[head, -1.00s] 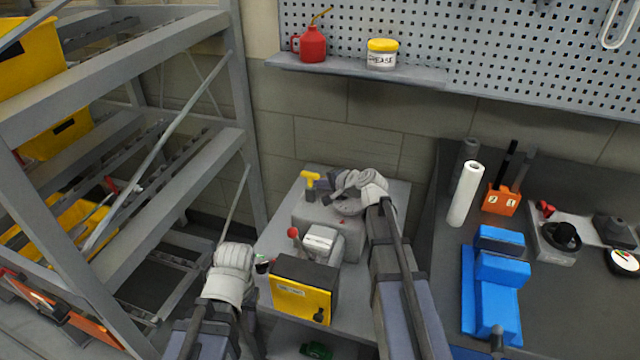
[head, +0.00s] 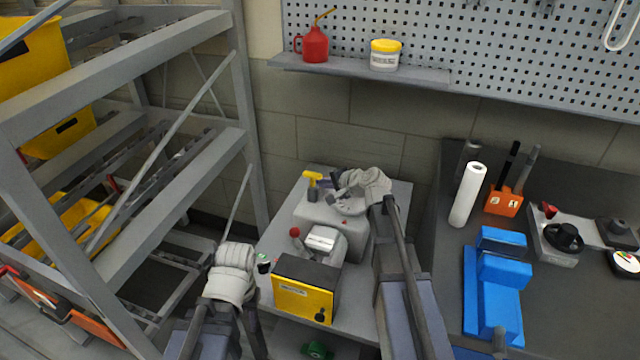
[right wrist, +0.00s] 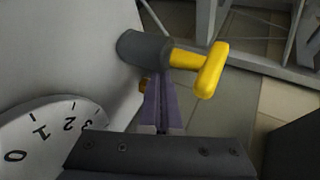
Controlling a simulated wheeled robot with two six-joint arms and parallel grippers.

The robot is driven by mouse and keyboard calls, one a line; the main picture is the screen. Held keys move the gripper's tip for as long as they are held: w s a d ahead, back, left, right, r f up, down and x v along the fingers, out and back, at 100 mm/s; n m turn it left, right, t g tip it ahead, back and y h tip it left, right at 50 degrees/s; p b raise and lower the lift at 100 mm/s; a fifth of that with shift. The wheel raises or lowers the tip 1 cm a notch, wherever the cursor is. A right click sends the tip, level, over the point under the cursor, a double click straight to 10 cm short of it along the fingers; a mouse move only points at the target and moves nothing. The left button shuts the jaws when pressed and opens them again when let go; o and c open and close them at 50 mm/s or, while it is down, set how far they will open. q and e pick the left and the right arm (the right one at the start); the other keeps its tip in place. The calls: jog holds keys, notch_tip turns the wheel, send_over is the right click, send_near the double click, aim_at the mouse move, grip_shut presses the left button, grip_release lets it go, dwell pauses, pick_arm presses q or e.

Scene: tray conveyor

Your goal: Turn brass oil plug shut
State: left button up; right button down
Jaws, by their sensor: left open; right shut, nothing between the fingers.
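A yellow T-shaped handle on a grey collar (head: 313,181) stands at the back left of the grey machine; it is large in the right wrist view (right wrist: 203,70). My right gripper (head: 334,188) is shut and empty beside the handle. In the right wrist view its fingertips (right wrist: 161,80) are close against the collar's lower side; I cannot tell if they touch. My left gripper (head: 240,250) is open at the table's left edge, away from the handle.
The grey machine (head: 330,222) has a red-knobbed lever (head: 295,232) and a yellow-black box (head: 304,290) in front. A numbered dial (right wrist: 45,135) is near my right gripper. A metal rack (head: 190,125) stands left; a bench with a blue vise (head: 497,285) stands right.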

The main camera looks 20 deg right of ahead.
jog(key=shift+w+d, duration=0.3)
jog(key=shift+d, duration=0.4)
jog(key=shift+s+d+r+p, duration=0.2)
jog(key=shift+s+r+p, duration=0.1)
jog(key=shift+s+r, duration=0.05)
jog(key=p+v, duration=0.1)
jog(key=v, duration=0.1)
jog(key=p+v, duration=0.1)
jog(key=v, duration=0.1)
jog(key=a+p+v, duration=0.1)
jog(key=v, duration=0.1)
jog(key=shift+s+d+r, duration=0.1)
jog(key=shift+s, duration=0.5)
